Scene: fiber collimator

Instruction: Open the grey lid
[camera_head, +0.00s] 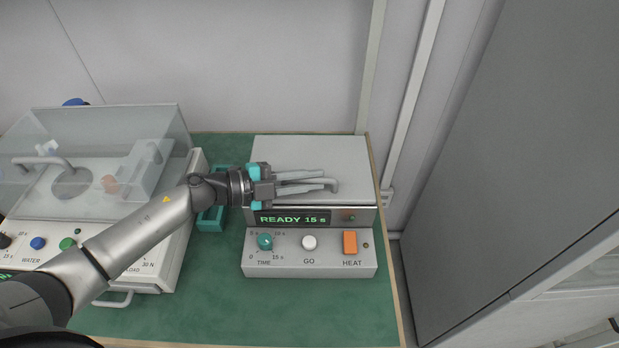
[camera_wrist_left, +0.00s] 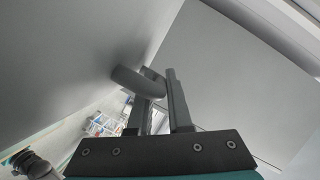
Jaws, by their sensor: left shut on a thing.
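The grey lid (camera_head: 345,155) is the flat top of the heater box at the middle right, and it looks closed in the head view. Its grey bar handle (camera_head: 332,184) is at the lid's front edge. My left gripper (camera_head: 305,184) reaches over the lid from the left and is shut on the handle. In the left wrist view the handle (camera_wrist_left: 138,82) passes between the fingers of the gripper (camera_wrist_left: 160,100), with the grey lid surface beside it. My right gripper is in neither view.
Below the lid is a front panel (camera_head: 312,262) with a READY 15 s display, a TIME knob, a GO button and an orange HEAT switch. A machine with a clear cover (camera_head: 150,115) stands at the left. A teal tray (camera_head: 212,219) lies between them. Green mat (camera_head: 290,315) is bare in front.

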